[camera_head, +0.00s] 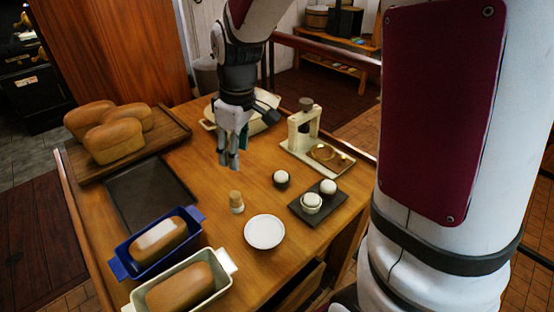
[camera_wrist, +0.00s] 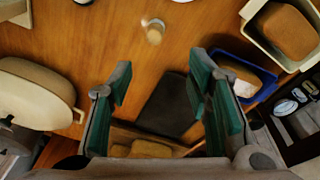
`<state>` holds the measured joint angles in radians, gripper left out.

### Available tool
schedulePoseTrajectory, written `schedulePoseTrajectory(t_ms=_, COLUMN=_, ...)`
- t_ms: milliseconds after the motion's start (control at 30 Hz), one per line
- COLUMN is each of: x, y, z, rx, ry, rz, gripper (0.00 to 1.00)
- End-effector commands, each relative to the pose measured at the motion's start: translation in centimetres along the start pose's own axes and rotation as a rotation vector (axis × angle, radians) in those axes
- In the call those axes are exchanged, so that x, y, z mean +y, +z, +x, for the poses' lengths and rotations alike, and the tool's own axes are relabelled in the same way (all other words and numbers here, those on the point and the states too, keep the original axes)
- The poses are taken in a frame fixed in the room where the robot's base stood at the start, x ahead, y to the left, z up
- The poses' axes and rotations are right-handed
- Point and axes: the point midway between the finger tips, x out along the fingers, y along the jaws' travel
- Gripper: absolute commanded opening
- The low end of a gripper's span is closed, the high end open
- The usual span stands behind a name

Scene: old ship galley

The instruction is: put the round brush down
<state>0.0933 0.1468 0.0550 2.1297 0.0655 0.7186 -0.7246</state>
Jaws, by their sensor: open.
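The round brush (camera_head: 236,205), a small piece with a wooden knob and a pale lower part, stands upright on the wooden table, left of a white plate (camera_head: 265,232). In the wrist view the brush (camera_wrist: 154,32) shows at the top, beyond my fingertips. My gripper (camera_head: 229,163) points down above the table, behind the brush in the head view and apart from it. In the wrist view my gripper (camera_wrist: 160,85) has its green-padded fingers spread wide with nothing between them.
A dark flat tray (camera_head: 150,192) lies left of my gripper. Loaves on a board (camera_head: 175,122), a blue loaf tin (camera_head: 120,268) and a cream tin (camera_head: 228,262) crowd the left. A lidded cream pot (camera_head: 208,125), a cream press (camera_head: 303,130) and a dark slate (camera_head: 300,208) stand behind and right.

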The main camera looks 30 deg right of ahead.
Motion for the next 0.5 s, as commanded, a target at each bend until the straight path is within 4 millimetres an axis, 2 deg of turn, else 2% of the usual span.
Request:
schedulePoseTrajectory(t_ms=33, x=-0.6, y=0.5, z=-1.8, rx=0.016, ry=0.019, rz=0.029, gripper=0.45)
schedulePoseTrajectory(t_ms=200, x=-2.9, y=2.9, z=-6.3, rx=0.060, ry=0.064, rz=0.153, gripper=0.45)
schedulePoseTrajectory(t_ms=500, x=-7.2, y=8.0, z=-12.1, rx=0.158, ry=0.123, rz=0.371, gripper=0.45)
